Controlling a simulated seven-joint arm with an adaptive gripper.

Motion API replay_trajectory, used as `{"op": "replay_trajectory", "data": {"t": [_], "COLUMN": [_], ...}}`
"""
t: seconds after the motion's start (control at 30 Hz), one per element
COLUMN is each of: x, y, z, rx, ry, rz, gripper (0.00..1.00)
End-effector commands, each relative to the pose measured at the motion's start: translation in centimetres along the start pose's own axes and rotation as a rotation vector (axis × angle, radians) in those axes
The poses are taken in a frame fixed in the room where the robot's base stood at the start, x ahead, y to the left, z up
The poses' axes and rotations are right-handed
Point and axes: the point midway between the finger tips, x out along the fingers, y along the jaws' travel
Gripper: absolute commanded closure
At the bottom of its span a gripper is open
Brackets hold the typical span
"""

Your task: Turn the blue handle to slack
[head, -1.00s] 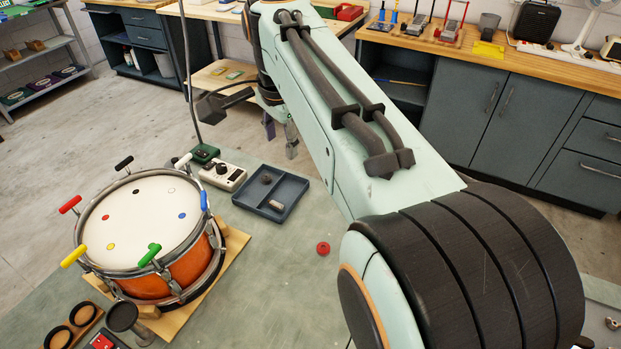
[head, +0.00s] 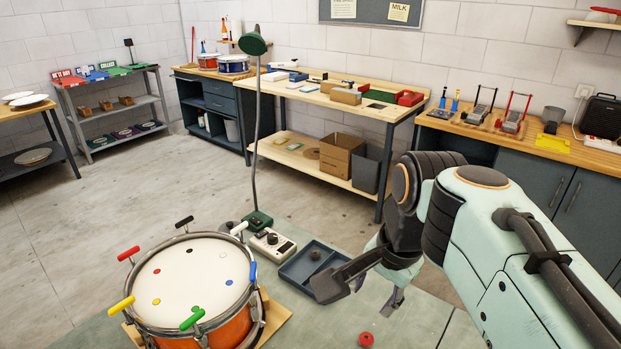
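The orange drum (head: 180,335) with a white head stands on a wooden base in the lower left of the head view. The blue handle (head: 253,271) stands upright at the right side of its rim. A blue dot (head: 229,282) is on the head near it. My gripper (head: 379,292) hangs over the bench to the right of the drum, well apart from the blue handle. Its two fingers look spread, with nothing seen between them. The lower part of the blue handle's fitting is hard to see.
Red (head: 128,254), black (head: 184,221), white (head: 239,228), yellow (head: 121,306) and green (head: 192,319) handles ring the drum. A lamp base (head: 258,220), a dial box (head: 272,243) and a blue-grey tray (head: 300,270) stand behind right. A red knob (head: 366,340) lies in front.

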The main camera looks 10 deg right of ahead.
Motion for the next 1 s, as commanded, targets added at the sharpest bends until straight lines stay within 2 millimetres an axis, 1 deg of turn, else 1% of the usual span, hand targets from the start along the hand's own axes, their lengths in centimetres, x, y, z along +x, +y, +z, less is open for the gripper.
{"op": "replay_trajectory", "data": {"t": [0.07,0.17,0.23,0.27,0.3,0.33,0.37,0.4,0.47,0.5,0.53,0.57,0.6,0.67,0.7,0.8,0.83,0.9,1.0], "x": [0.0,0.0,-0.8,-1.3,-1.4,-1.2,-0.8,-0.1,1.3,2.5,3.6,4.8,6.5,9.1,10.7,14.0,14.7,15.9,17.0], "y": [0.0,-0.3,-1.2,-2.1,-3.8,-5.3,-6.7,-8.7,-11.6,-13.6,-15.1,-16.5,-18.2,-20.2,-21.1,-22.1,-22.2,-22.2,-22.3], "z": [0.0,-0.4,-1.8,-2.6,-3.9,-4.6,-5.1,-5.5,-5.8,-5.6,-5.4,-4.9,-4.2,-2.6,-1.5,1.1,1.6,2.5,2.8], "rx": [-0.008,-0.064,-0.127,-0.162,-0.227,-0.277,-0.325,-0.383,-0.470,-0.526,-0.564,-0.601,-0.644,-0.690,-0.713,-0.765,-0.776,-0.792,-0.800], "ry": [0.000,0.019,0.082,0.122,0.174,0.204,0.227,0.252,0.276,0.286,0.288,0.287,0.282,0.258,0.236,0.178,0.165,0.146,0.141], "rz": [0.000,-0.014,-0.053,-0.072,-0.084,-0.087,-0.087,-0.085,-0.079,-0.075,-0.071,-0.068,-0.063,-0.052,-0.044,-0.021,-0.014,-0.001,0.001], "gripper": [0.61,0.61,0.61,0.61,0.61,0.61,0.61,0.61,0.61,0.61,0.61,0.61,0.61,0.61,0.61,0.61,0.61,0.61,0.61]}}
